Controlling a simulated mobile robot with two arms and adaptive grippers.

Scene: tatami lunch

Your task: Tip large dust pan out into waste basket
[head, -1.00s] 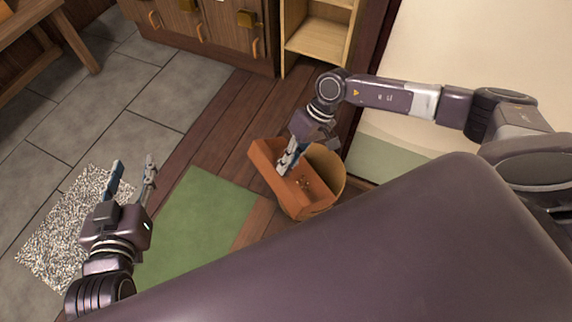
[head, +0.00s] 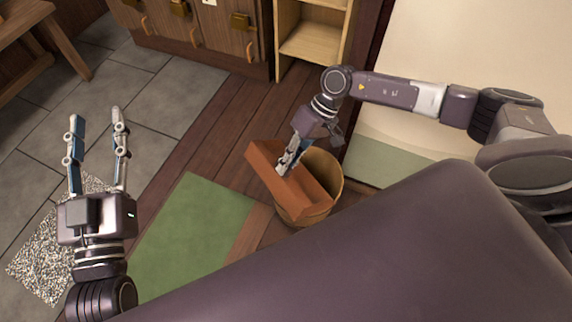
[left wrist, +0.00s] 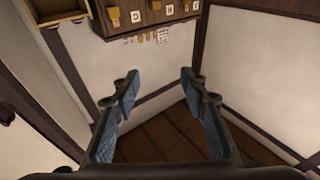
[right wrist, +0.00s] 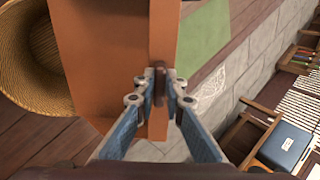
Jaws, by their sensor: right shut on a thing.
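The large dust pan (head: 307,199) is orange-brown and box-like, held tilted over the waste basket (head: 329,168). The basket is round and woven, stands on the wooden floor, and is partly hidden by the pan. My right gripper (head: 285,168) is shut on the pan. In the right wrist view the fingers (right wrist: 160,86) pinch a thin part of the pan (right wrist: 100,50), with the basket (right wrist: 30,65) at the left. No crumbs show in the pan now. My left gripper (head: 96,118) is open and empty, well left of the pan; its spread fingers show in the left wrist view (left wrist: 160,85).
A green mat (head: 195,235) lies left of the basket, and a speckled rug (head: 40,260) lies under my left arm. Wooden cabinets (head: 205,40) and an open shelf (head: 310,45) stand behind. A wooden table (head: 30,40) is at far left.

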